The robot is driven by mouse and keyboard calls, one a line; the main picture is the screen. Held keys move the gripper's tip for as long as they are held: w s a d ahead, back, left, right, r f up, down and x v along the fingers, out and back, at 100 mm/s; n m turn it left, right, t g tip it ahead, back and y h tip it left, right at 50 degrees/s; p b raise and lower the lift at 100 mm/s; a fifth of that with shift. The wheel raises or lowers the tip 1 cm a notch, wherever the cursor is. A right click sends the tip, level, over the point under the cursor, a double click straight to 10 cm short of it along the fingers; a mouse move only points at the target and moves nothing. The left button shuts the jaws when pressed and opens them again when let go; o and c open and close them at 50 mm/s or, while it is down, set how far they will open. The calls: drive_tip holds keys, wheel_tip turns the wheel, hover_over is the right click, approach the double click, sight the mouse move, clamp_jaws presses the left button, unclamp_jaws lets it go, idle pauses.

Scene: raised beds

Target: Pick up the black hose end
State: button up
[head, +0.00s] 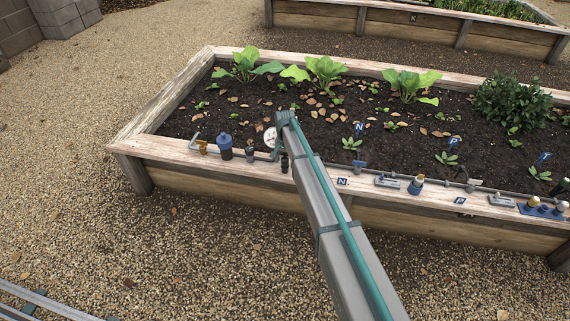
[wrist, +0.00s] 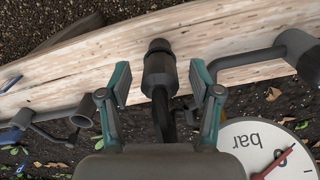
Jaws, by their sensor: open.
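The black hose end (wrist: 159,72) is a dark cylinder with a narrower tip, at the middle of the wrist view. It lies over the pale wooden rim of the bed, with a dark hose running back under my gripper. In the head view the hose end (head: 284,163) is a small dark piece by the front rim. My gripper (wrist: 160,84) is open, with one teal-edged finger on each side of the hose end and a visible gap on both sides. The wrist hides the gripper's fingers in the head view.
A white pressure gauge (wrist: 268,150) sits close on the right in the wrist view, with a grey pipe (wrist: 250,62) beside it. A blue fitting (head: 225,146) and a brass-coloured one (head: 203,147) stand left along the rim (head: 165,150). Soil and leafy plants lie behind.

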drive_tip(key=shift+f, duration=0.2)
clamp_jaws()
drive_tip(key=shift+r, duration=0.1)
